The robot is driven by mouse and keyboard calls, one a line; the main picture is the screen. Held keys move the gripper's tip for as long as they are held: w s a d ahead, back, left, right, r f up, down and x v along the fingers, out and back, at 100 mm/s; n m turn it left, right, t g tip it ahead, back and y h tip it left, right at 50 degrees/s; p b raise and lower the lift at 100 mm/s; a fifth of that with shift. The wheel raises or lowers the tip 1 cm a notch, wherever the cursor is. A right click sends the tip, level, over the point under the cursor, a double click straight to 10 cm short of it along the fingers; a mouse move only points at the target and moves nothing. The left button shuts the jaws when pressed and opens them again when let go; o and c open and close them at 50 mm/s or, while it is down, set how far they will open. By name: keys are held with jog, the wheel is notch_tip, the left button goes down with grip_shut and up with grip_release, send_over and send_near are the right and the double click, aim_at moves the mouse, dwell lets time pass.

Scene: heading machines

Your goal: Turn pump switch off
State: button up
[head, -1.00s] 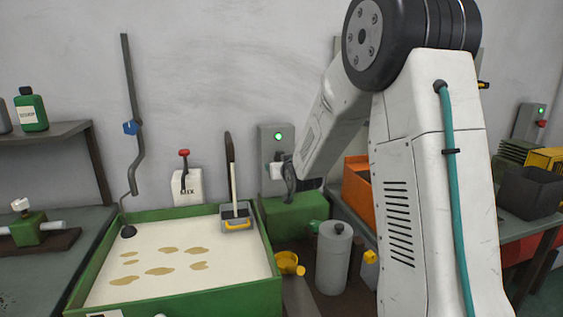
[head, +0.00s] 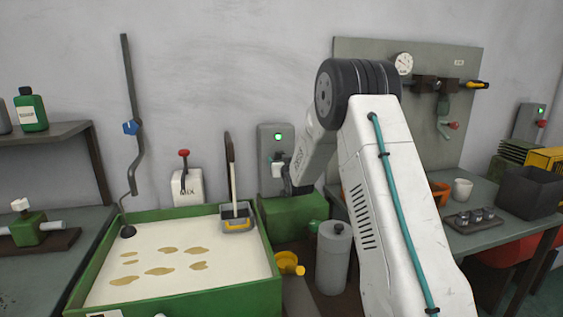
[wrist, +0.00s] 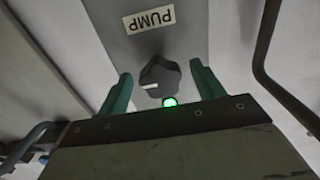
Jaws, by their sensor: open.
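The pump switch box (head: 264,140) is a grey box on the wall with a lit green lamp (head: 279,136). In the wrist view its PUMP label (wrist: 149,17) appears upside down, and the dark rotary knob (wrist: 160,78) with a white mark lies below the label. The green lamp also shows in the wrist view (wrist: 170,102), partly cut by my gripper body. My gripper (wrist: 160,76) is open, with one teal finger on each side of the knob. A gap shows between knob and fingers; I cannot tell contact in depth. In the head view my wrist hides part of the box.
A green tray (head: 270,262) of pale liquid stands at left front. A grey canister (head: 334,258) and a yellow funnel-like part (head: 288,262) are beside it. A green block (head: 296,214) sits below the switch box. A bench with a dark bin (head: 530,192) is at right.

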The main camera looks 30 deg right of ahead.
jog(key=c, duration=1)
jog(key=shift+n, duration=0.4)
jog(key=shift+d+r+n, duration=0.1)
jog(key=shift+n, duration=4.15)
jog(key=shift+d+r+n, duration=0.1)
jog(key=shift+n, duration=4.15)
jog(key=o, duration=1)
